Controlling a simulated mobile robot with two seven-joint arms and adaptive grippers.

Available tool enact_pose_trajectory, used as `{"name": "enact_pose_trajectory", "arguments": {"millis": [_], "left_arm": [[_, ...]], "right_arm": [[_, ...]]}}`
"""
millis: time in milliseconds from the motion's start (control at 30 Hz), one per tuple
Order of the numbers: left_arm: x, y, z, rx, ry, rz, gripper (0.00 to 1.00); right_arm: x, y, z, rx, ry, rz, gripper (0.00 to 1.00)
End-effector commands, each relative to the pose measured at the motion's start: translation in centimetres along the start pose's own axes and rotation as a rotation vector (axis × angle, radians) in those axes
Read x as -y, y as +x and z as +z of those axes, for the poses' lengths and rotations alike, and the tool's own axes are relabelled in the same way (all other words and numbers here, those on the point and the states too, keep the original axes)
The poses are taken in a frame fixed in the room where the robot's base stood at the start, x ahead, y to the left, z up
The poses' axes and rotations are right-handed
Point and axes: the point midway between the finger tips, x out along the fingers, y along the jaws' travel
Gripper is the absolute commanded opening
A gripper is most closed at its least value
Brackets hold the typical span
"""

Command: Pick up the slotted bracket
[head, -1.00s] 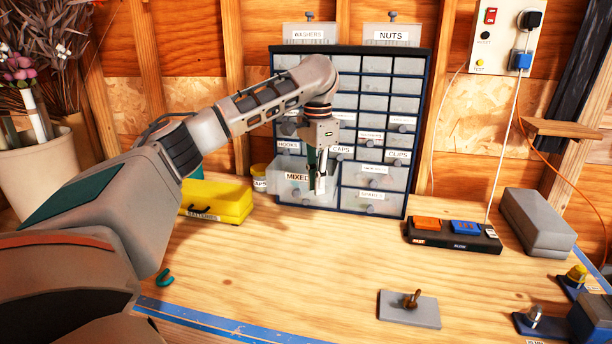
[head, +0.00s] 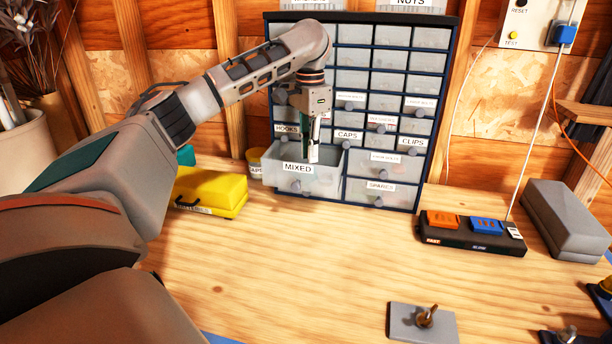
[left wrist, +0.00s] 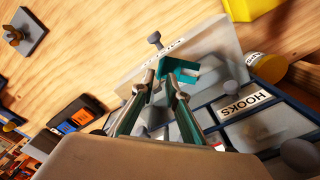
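The drawer labelled MIXED (head: 322,184) is pulled out of the cabinet. My left gripper (head: 313,157) points down over its opening, the tips close behind the front panel. In the left wrist view the two fingers (left wrist: 162,82) are apart, with no object clearly clamped between them. A teal angled piece (left wrist: 181,68) with a notch lies in the drawer just beyond the fingertips. It may be the slotted bracket; I cannot tell for sure. A grey shape shows between the fingers, too unclear to name. The rest of the drawer's inside is hidden. My right gripper is not in view.
The drawer cabinet (head: 440,100) stands at the back of the wooden bench. A yellow case (head: 215,190) and a small jar (head: 255,160) are left of the drawer. A black switch box (head: 470,235), a grey block (head: 565,215) and a grey plate (head: 405,322) are to the right. Mid-bench is clear.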

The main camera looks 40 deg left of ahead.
Motion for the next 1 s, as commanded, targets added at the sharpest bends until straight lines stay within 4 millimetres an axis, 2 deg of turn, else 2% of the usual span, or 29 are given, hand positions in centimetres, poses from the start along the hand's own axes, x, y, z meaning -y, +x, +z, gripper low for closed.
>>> {"name": "enact_pose_trajectory", "arguments": {"millis": [200,400,633,667,700,733,1000], "left_arm": [[0.0,3.1,0.1,0.004,0.0,0.002,0.14],[0.0,4.7,0.0,0.001,0.001,0.0,0.14],[0.0,4.7,0.0,-0.001,0.001,0.0,0.14],[0.0,4.7,0.0,-0.001,0.001,0.0,0.11],[0.0,4.7,0.0,-0.001,0.001,0.0,0.01],[0.0,4.7,0.0,-0.001,0.001,0.0,0.0],[0.0,4.7,0.0,-0.001,0.001,-0.001,0.0]], "right_arm": [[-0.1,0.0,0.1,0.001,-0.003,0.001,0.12],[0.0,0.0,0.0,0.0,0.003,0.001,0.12],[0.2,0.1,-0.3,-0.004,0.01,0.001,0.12],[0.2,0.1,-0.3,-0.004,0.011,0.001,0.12],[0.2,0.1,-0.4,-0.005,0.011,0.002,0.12],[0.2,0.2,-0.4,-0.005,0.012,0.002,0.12],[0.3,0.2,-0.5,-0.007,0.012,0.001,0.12]]}}
